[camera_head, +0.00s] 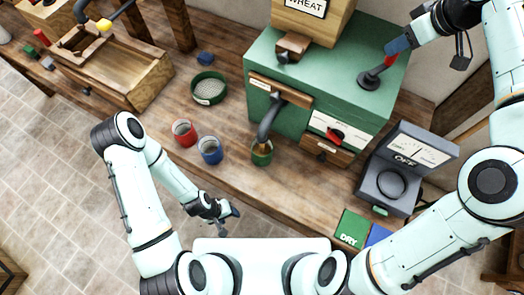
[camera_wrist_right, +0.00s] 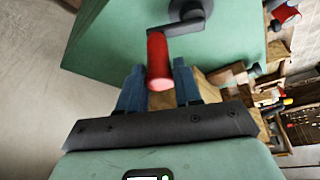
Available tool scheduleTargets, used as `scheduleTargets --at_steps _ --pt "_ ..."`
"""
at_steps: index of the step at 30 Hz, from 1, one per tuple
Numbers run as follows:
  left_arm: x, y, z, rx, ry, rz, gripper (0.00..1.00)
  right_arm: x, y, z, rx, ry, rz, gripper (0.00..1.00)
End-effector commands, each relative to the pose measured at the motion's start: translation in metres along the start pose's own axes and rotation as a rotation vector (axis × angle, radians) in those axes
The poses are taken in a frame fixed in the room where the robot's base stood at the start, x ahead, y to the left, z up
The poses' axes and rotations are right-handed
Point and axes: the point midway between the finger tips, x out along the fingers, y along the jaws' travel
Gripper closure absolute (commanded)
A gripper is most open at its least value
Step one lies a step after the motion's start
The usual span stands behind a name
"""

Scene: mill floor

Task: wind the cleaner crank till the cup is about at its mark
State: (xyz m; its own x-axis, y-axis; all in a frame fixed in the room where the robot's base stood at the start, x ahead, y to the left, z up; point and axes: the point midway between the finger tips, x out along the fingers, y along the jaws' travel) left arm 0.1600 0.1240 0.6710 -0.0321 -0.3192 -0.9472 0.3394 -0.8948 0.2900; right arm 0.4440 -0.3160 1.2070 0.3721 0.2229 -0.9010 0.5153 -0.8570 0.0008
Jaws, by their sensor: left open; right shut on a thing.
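The green cleaner (camera_head: 330,75) stands on the bench, its crank (camera_head: 370,79) on top. My right gripper (camera_head: 397,48) is shut on the crank's red handle (camera_head: 391,59). In the right wrist view the red handle (camera_wrist_right: 158,62) sits between the fingers of that gripper (camera_wrist_right: 159,88). A green cup (camera_head: 262,158) stands under the dark spout (camera_head: 268,120), with brownish grain visible inside. Its mark and exact fill level are too small to tell. My left gripper (camera_head: 228,212) is open and empty in front of the bench edge, apart from the cup.
A red cup (camera_head: 184,133) and a blue cup (camera_head: 210,150) stand left of the green cup. A round sieve (camera_head: 209,88) lies behind them. A grey scale reading OFF (camera_head: 395,170) stands right. A wooden tray (camera_head: 122,70) is at left; a green DRY card (camera_head: 352,228) lies at the front.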

Motion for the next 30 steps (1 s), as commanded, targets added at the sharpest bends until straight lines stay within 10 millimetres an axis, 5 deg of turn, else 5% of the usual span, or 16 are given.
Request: scheduleTargets --at_steps 1,2,3,5,14,23,30 --pt "-0.008 0.005 -0.007 0.003 0.009 0.003 0.45 0.0 -0.001 -0.011 -0.004 0.006 -0.001 0.88" --pt "-0.007 0.005 -0.006 0.003 0.008 0.003 0.45 0.001 -0.002 -0.011 -0.002 0.006 0.0 0.63" --pt "-0.005 0.003 -0.005 0.002 0.006 0.002 0.45 0.002 -0.001 -0.008 0.0 0.005 0.001 0.5" --pt "-0.004 0.003 -0.004 0.002 0.005 0.002 0.45 0.002 -0.001 -0.007 0.0 0.003 0.0 0.36" --pt "-0.005 0.003 -0.004 0.002 0.005 0.002 0.45 0.001 -0.001 -0.007 0.0 0.002 -0.001 0.36" --pt "-0.025 0.018 -0.026 0.011 0.032 0.011 0.45 -0.022 -0.001 -0.02 -0.001 0.006 0.002 0.36" --pt "-0.02 0.015 -0.021 0.009 0.025 0.009 0.45 -0.041 -0.001 -0.028 -0.001 0.004 0.0 0.36"
